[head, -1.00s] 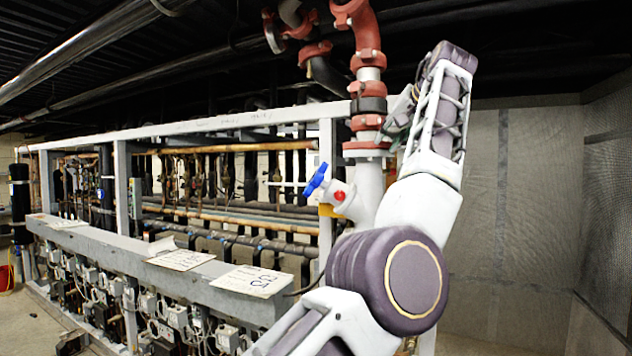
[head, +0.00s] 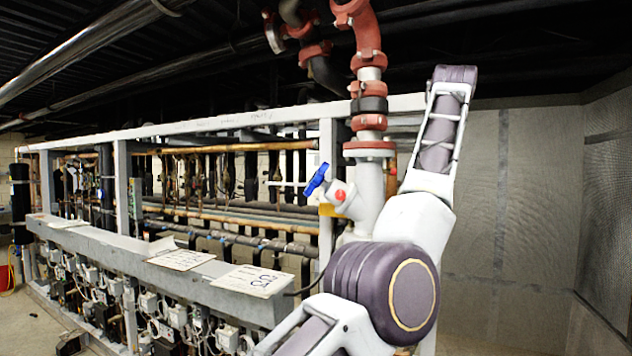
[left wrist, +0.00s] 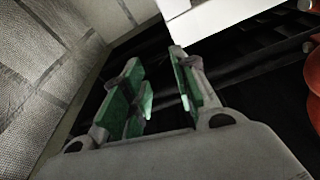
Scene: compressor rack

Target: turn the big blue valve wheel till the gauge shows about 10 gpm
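The blue valve wheel (head: 315,179) shows nearly edge-on in the head view. It sits on a short white branch with a red cap (head: 340,195), left of the white and red riser pipe (head: 370,185). No readable gauge shows. My left arm rises in front of the right side of the riser, its forearm pointing up, well apart from the wheel. The gripper itself is not seen in the head view. In the left wrist view, my left gripper (left wrist: 156,58) has its green-padded fingers apart with nothing between them. My right gripper is not in view.
The compressor rack (head: 215,282) with pipes and paper sheets (head: 252,280) fills the left. Red pipe fittings (head: 365,45) rise to the dark ceiling. A grey wall (head: 520,200) stands at the right, with open room before it. In the left wrist view a white beam (left wrist: 215,18) crosses the top.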

